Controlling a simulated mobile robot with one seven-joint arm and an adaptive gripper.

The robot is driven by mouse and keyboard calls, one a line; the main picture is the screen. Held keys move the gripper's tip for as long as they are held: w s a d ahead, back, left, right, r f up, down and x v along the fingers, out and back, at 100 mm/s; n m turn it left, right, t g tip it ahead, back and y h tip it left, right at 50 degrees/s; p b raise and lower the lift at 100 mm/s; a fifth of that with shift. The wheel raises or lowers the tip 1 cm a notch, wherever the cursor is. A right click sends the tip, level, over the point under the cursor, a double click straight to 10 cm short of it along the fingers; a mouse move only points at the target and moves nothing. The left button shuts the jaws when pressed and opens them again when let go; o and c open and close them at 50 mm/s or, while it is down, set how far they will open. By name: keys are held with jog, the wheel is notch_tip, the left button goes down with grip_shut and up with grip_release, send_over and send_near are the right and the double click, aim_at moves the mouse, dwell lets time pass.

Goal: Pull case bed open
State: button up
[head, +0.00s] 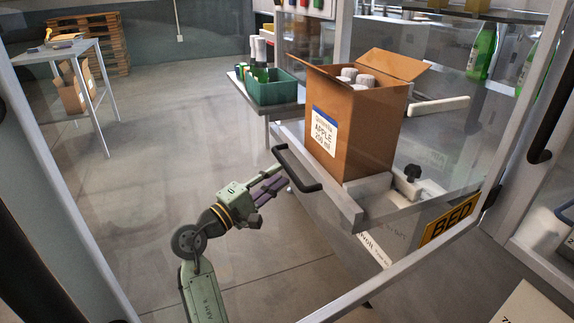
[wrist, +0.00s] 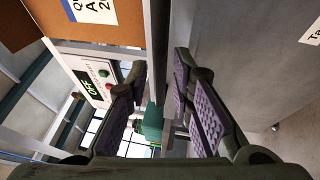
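The case bed (head: 352,208) is a grey drawer-like unit with a black bar handle (head: 291,170) on its near left edge and a yellow BED label (head: 450,221). A tall open cardboard case (head: 365,130) with an apple label stands on it, holding white-capped bottles. My gripper (head: 275,180) is just beside the handle, fingers pointing towards it. In the wrist view my gripper (wrist: 160,100) is open, its purple pads apart. A dark vertical bar (wrist: 158,60), apparently the handle, shows between and beyond them. I cannot tell whether a finger touches it.
A green crate of bottles (head: 272,87) sits on a side shelf behind the bed. A metal table (head: 55,53) and pallets (head: 95,40) stand at the far left. Clear panels and frame posts border the bed. The floor (head: 165,120) left of the bed is clear.

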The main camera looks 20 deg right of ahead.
jog(key=x, duration=0.5)
jog(key=shift+a+p, duration=0.1)
jog(key=shift+p, duration=0.2)
grip_shut()
dwell(0.4)
